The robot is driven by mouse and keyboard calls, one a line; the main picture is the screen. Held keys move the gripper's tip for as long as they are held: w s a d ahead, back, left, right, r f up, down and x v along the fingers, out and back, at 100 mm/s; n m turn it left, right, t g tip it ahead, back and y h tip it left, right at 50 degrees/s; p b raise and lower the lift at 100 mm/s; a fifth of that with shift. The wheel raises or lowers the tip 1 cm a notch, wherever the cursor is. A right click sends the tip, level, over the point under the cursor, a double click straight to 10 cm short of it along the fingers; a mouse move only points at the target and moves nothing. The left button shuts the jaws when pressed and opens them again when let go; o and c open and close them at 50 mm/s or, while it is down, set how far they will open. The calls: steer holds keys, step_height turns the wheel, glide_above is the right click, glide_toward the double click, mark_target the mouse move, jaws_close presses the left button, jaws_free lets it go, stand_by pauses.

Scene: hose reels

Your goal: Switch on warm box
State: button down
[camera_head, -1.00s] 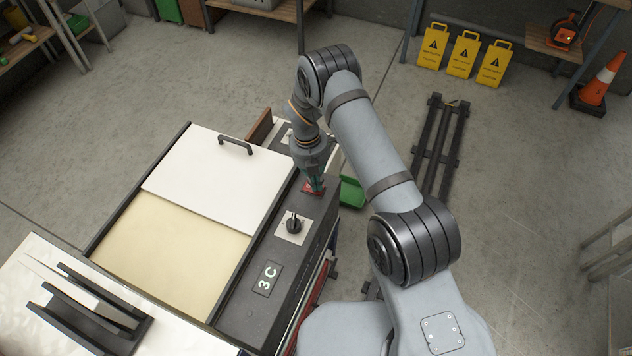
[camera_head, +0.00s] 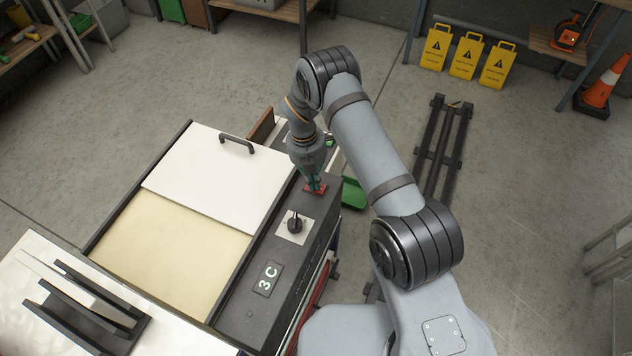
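The warm box (camera_head: 203,240) has a white sliding lid (camera_head: 212,180) with a dark handle and a cream surface beside it. Its dark control panel (camera_head: 252,310) runs along the right side. On the panel are a black rotary knob (camera_head: 295,224) on a pale plate, a display (camera_head: 267,278) reading "3C", and a red switch (camera_head: 317,189) near the far end. My gripper (camera_head: 314,184) points down at the red switch, at or just above it. The fingers are small and partly hidden, so I cannot tell whether they are open or touching.
A white surface with a black slotted rack (camera_head: 90,305) stands at the front left. A green bin (camera_head: 352,193) sits right of the panel. Yellow warning signs (camera_head: 467,58) and an orange cone (camera_head: 604,82) stand at the back right. Open floor lies behind the box.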

step_height(320, 180, up, 14)
steer(key=a, duration=0.1)
steer(key=shift+w+a, duration=0.3)
steer(key=shift+w, duration=0.05)
stand_by(0.4)
steer(key=shift+s+d+r+b, duration=0.2)
steer(key=shift+d+b, duration=0.35)
steer(key=shift+b, duration=0.45)
steer(key=f+p, duration=0.1)
steer(key=f, duration=0.3)
steer(key=d+f+p, duration=0.1)
steer(key=f, duration=0.4)
steer(key=f+p, duration=0.1)
steer(key=f, duration=0.3)
steer(key=shift+s+d+f, duration=0.3)
steer(key=shift+f, duration=0.05)
